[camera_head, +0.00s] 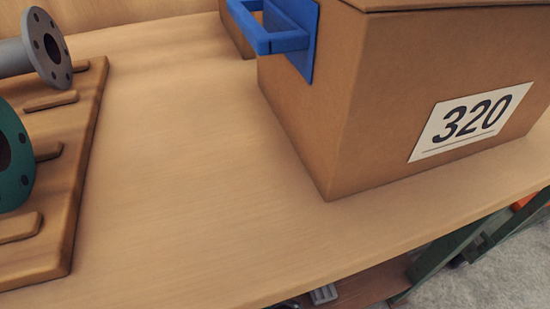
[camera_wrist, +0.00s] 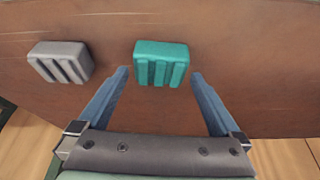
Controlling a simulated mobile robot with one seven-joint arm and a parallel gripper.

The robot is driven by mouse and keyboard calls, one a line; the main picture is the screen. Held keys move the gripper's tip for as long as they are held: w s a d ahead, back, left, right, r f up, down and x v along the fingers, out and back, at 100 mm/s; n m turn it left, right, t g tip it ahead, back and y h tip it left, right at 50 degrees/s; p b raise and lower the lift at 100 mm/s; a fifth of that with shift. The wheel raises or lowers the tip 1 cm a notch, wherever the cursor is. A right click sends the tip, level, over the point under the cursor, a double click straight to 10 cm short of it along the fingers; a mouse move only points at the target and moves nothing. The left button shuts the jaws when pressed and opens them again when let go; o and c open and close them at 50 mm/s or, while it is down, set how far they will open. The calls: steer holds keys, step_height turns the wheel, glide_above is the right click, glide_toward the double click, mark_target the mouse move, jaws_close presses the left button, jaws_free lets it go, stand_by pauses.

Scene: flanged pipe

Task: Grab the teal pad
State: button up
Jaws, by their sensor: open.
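The teal pad (camera_wrist: 161,63) is a small ribbed block in the upper middle of the wrist view. It lies against a brown wooden surface (camera_wrist: 240,65). My gripper (camera_wrist: 160,78) is open, with one blue-grey finger on each side of the pad in the picture. The fingertips appear at about the pad's lower edge, and I cannot tell how far they are from it in depth. The pad and my gripper are not seen in the head view.
A grey ribbed pad (camera_wrist: 60,62) is left of the teal one. In the head view, a wooden rack (camera_head: 75,190) holds a grey flanged pipe (camera_head: 45,50) and a teal flange (camera_head: 14,160). A cardboard box (camera_head: 340,100) marked 320 has a blue handle (camera_head: 285,40). Bare tabletop (camera_head: 180,160) lies between.

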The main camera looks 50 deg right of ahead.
steer(key=b+x, duration=0.1)
steer(key=x, duration=0.1)
steer(key=shift+w+f, duration=0.15)
steer(key=shift+f, duration=0.2)
steer(key=shift+r, duration=0.1)
steer(key=c, duration=1.1)
